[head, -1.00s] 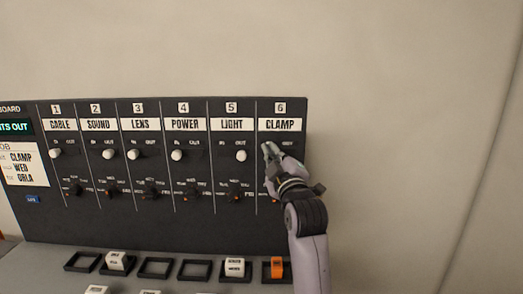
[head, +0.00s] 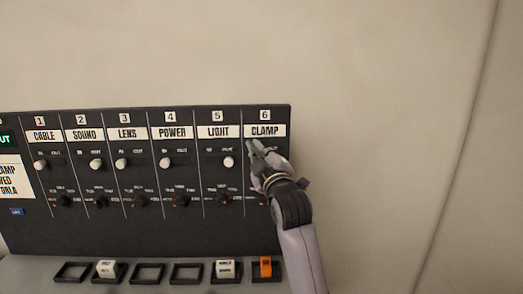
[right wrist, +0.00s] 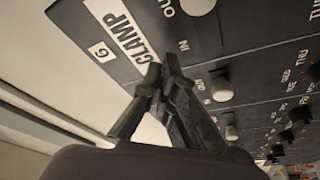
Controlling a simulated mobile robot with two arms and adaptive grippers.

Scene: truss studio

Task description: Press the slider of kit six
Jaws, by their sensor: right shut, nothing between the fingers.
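Kit six is the rightmost column of the dark panel, under the CLAMP label (head: 265,131); that label also shows in the right wrist view (right wrist: 118,28). Its white slider knob (right wrist: 197,5) shows at the top edge of the right wrist view, by the word OUT. In the head view the knob is hidden behind my right gripper (head: 254,146). That gripper is shut and empty, its tips in front of the upper part of column six. In the right wrist view the fingers (right wrist: 163,74) are together near the IN side; contact cannot be told. My left gripper is not in view.
Columns one to five fill the panel (head: 110,235) to the left, with white slider knobs such as kit five's (head: 229,162) and black dials below. An orange block (head: 265,267) and white blocks (head: 226,269) sit in frames below. Bare wall (head: 390,150) lies right.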

